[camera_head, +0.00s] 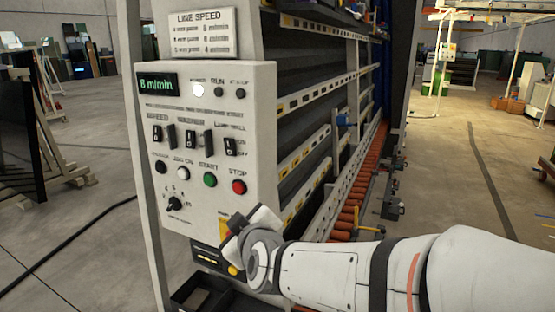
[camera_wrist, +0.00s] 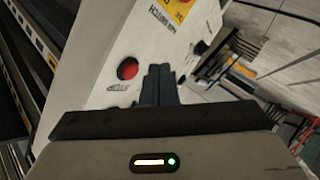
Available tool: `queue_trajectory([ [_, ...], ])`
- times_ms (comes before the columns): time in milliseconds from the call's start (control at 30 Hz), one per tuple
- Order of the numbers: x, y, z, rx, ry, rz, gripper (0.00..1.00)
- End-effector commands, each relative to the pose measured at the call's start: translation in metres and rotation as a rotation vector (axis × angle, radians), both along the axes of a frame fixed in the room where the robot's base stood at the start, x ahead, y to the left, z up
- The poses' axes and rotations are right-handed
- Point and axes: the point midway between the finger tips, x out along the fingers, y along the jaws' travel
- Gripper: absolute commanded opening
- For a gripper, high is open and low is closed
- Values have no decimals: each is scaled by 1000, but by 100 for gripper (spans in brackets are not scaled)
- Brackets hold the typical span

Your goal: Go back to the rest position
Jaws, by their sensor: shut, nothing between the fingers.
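My gripper (camera_wrist: 158,72) is shut and empty in the wrist view, its dark fingertips together in front of a white panel with a red button (camera_wrist: 128,68). In the head view my white arm reaches in from the lower right. The wrist end sits by the lower right corner of the control panel (camera_head: 255,130), covering part of it; the fingertips are hard to make out there. The panel shows a green "8 m/min" display (camera_head: 158,84), a lit white lamp (camera_head: 197,90), several switches, a green button (camera_head: 210,180), a red button (camera_head: 239,187) and a rotary knob (camera_head: 174,204).
The washer's roller conveyor (camera_head: 349,205) runs back along the right side of the panel, close to my arm. A dark open tray (camera_head: 190,292) is below the panel. A dark glass sheet (camera_head: 18,150) leans on a rack at the left. The floor at right (camera_head: 500,165) is mostly clear.

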Motion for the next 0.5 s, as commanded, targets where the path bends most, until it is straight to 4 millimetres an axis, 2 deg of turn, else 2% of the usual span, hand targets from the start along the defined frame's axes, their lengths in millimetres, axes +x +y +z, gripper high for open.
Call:
queue_trajectory([
  [33, -2, -24, -7, 26, 85, -27, 0],
  [133, -15, -66, -30, 77, 289, -94, 0],
  [267, -47, -125, -58, 137, 554, -250, 0],
  [400, -95, -187, -85, 192, 809, -484, 0],
  [500, -129, -220, -97, 222, 946, -652, 0],
])
